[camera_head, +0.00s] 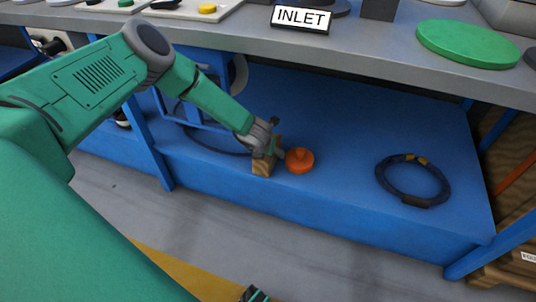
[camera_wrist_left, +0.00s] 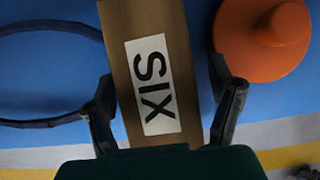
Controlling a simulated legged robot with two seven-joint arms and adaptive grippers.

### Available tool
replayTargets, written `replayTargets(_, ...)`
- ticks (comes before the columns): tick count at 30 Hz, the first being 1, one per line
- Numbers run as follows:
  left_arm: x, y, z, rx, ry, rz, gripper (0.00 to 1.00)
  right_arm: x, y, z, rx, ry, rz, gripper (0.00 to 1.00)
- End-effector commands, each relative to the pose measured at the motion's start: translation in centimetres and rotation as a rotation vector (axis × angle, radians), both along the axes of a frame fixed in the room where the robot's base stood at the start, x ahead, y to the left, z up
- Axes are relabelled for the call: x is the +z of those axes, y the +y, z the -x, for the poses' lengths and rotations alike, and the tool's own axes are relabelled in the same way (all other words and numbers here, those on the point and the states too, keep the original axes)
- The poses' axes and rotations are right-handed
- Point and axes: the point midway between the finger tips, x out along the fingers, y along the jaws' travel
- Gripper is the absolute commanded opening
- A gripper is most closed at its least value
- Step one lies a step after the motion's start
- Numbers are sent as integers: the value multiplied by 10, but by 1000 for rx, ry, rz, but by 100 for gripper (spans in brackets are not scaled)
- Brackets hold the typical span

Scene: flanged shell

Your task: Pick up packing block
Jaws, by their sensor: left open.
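The packing block (camera_head: 262,166) is a wooden block standing on the blue lower shelf near its front edge. In the left wrist view the block (camera_wrist_left: 182,40) carries a white label reading SIX. My left gripper (camera_head: 265,148) is open at the block. In the left wrist view the left gripper (camera_wrist_left: 162,95) has one finger on each side of the block, with a narrow gap showing at the right finger. Contact at the left finger is unclear. A small dark part at the bottom edge of the head view may be my right gripper (camera_head: 254,294); its jaws cannot be made out.
An orange knobbed disc (camera_head: 299,160) sits close to the right of the block, also in the left wrist view (camera_wrist_left: 262,40). A dark cable ring (camera_head: 413,181) lies farther right. The grey bench top (camera_head: 370,65) overhangs the shelf. A blue post (camera_head: 150,140) stands left.

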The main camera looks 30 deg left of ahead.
Motion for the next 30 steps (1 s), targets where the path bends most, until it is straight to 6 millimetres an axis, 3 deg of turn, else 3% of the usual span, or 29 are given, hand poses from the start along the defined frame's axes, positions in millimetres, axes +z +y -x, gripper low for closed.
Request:
replayTargets(6, 0, 0, 0, 0, 0, 0, 76, 0, 0, 0, 0, 0, 0, 40)
replayTargets(8, 0, 0, 0, 0, 0, 0, 58, 0, 0, 0, 0, 0, 0, 40)
replayTargets(12, 0, 0, 0, 0, 0, -1, 9, 0, 0, 0, 0, 0, 0, 40)
replayTargets(23, 7, 0, -1, 0, -3, 1, 7, 0, 0, 0, 0, 0, 0, 40)
replayTargets(30, 51, 5, -5, -7, -4, -3, 7, 34, 0, 0, 0, 0, 0, 40)
